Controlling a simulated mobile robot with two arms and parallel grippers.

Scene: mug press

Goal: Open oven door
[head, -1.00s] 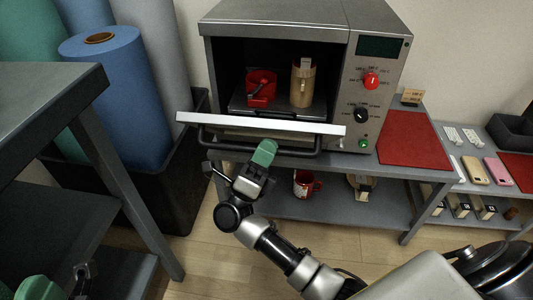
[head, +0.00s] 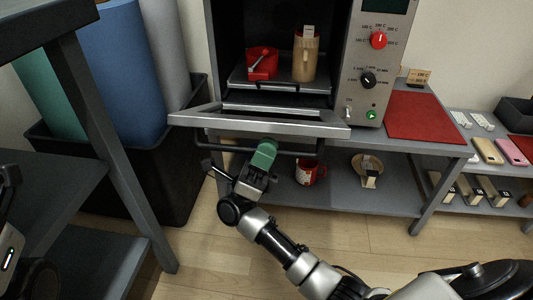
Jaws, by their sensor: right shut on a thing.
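The grey oven (head: 371,62) stands on a grey table, its door (head: 262,124) swung down and seen nearly edge-on, with a dark bar handle (head: 232,148) along its front. My right gripper (head: 262,158), with green fingertips, is shut on the handle near its middle. Inside the oven, a red mug (head: 262,64) and a tan mug (head: 304,60) stand on a dark rack (head: 278,86). A dark arm part of mine shows at the left edge; the left gripper's jaws cannot be made out.
A red mat (head: 420,116) lies right of the oven. A red-and-white mug (head: 307,172) and a round wooden piece (head: 366,168) sit on the shelf below. A black bin (head: 180,165) with large rolls stands left. A grey table leg (head: 118,165) rises at left.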

